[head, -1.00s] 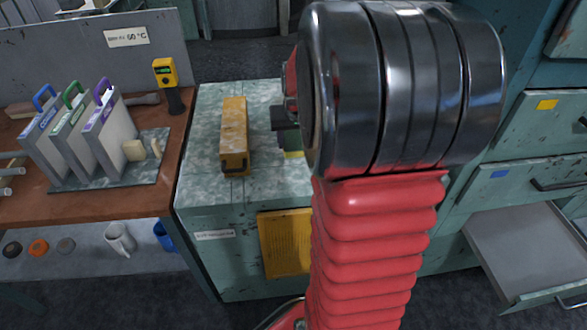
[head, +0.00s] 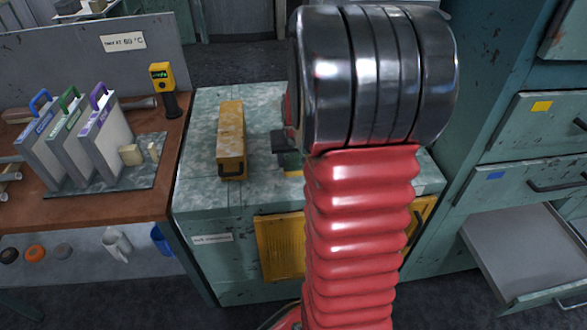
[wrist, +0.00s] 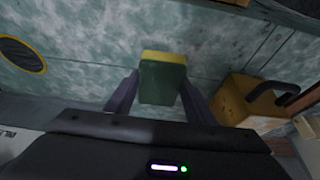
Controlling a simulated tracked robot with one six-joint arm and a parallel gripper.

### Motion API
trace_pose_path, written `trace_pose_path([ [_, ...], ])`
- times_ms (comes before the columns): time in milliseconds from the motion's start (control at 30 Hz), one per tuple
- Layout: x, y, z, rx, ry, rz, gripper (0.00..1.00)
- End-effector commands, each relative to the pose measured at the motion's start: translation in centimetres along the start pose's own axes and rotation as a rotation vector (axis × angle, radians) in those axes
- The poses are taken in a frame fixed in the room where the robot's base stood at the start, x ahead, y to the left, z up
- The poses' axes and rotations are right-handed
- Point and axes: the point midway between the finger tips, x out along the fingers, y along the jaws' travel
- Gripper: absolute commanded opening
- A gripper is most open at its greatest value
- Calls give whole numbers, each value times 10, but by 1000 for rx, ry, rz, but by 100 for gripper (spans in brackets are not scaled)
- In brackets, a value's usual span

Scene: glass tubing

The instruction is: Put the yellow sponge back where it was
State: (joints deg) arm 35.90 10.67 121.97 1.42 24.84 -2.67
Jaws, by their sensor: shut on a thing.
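The yellow sponge (wrist: 162,80) has a green face and a yellow edge. It sits between the two fingers of my gripper (wrist: 160,92) in the wrist view, with the green side toward the camera. In the head view a small part of the sponge (head: 291,161) shows left of my metal wrist, over the mottled grey-green cabinet top (head: 262,108). My wrist hides the rest of it. Whether the sponge touches the cabinet top, I cannot tell.
A yellow box with a dark handle (head: 231,140) stands just left of the sponge on the cabinet top; it also shows in the wrist view (wrist: 250,100). A dark disc with a yellow rim (wrist: 22,55) lies at the wrist view's left. A drawer (head: 520,255) hangs open at right.

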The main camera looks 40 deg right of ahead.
Motion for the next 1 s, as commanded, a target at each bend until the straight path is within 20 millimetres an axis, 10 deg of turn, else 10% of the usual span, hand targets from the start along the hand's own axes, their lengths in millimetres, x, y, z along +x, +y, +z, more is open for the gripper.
trace_pose_path([
  [800, 36, 1, 15, 2, 0, 1, 25],
  [833, 36, 1, 15, 2, 0, 1, 51],
  [1000, 36, 1, 15, 2, 0, 1, 63],
])
